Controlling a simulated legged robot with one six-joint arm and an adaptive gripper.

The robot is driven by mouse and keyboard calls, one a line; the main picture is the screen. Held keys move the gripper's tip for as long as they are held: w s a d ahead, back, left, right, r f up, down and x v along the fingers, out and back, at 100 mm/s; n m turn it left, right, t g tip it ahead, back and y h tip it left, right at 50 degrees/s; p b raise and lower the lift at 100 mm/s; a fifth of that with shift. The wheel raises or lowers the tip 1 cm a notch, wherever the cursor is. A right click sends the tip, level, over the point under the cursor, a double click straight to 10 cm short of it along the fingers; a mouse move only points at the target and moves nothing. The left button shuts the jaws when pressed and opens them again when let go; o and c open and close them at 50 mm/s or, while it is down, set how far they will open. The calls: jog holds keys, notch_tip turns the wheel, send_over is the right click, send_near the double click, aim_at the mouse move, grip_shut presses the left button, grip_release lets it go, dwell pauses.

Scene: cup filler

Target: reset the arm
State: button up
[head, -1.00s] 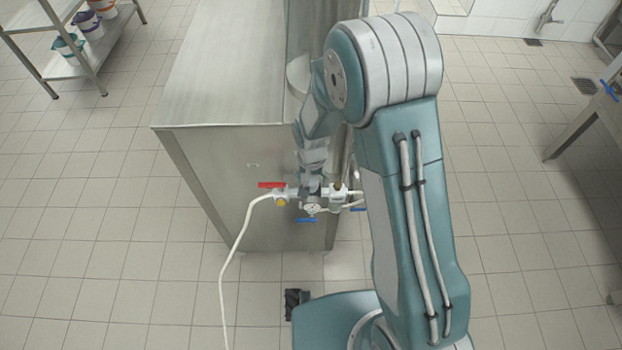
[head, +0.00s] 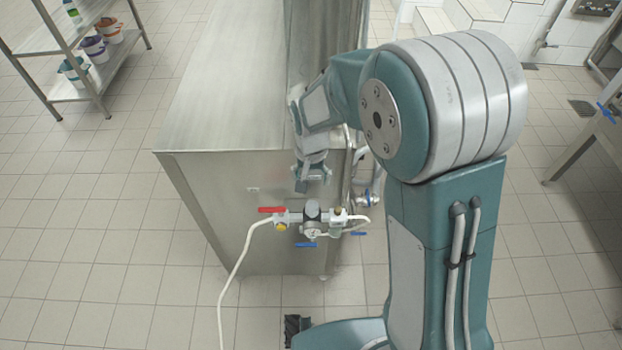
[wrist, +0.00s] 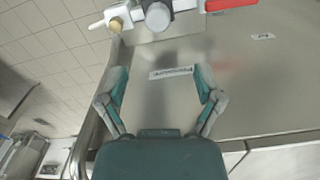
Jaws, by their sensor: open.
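My arm (head: 445,100) rises at the right of the head view and bends over toward the steel cabinet. My gripper (head: 313,184) hangs in front of the cabinet's end panel, just above the valve assembly, with a gap between them. In the wrist view my gripper (wrist: 160,84) has its two fingers spread wide, with nothing between them but the panel and a small label (wrist: 171,73) behind. The valve assembly (head: 312,213) has a red handle, blue handles and a grey round knob. It also shows at the top of the wrist view (wrist: 158,16), beyond the fingertips.
The steel cabinet (head: 225,90) stands directly in front. A white hose (head: 237,275) runs from the valve assembly down to the floor. A shelf rack (head: 85,92) with buckets stands at the upper left and a table (head: 590,125) at the right. The tiled floor at left is clear.

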jog(key=s+d+r+t, duration=0.1)
jog(key=s+d+r, duration=0.2)
jog(key=r, duration=0.4)
jog(key=s+d+r+t, duration=0.1)
jog(key=s+d+r, duration=0.25)
jog(key=r, duration=0.25)
jog(key=s+d+r+n+t, duration=0.1)
jog(key=s+d+r, duration=0.2)
jog(key=s, duration=0.3)
jog(key=s+d+r+n+t, duration=0.1)
jog(key=s+d+r+t, duration=0.1)
jog(key=s, duration=0.5)
notch_tip(320, 180, up, 2)
jog(key=shift+d+r+t, duration=0.2)
jog(key=shift+d+t, duration=0.1)
jog(key=shift+d, duration=0.35)
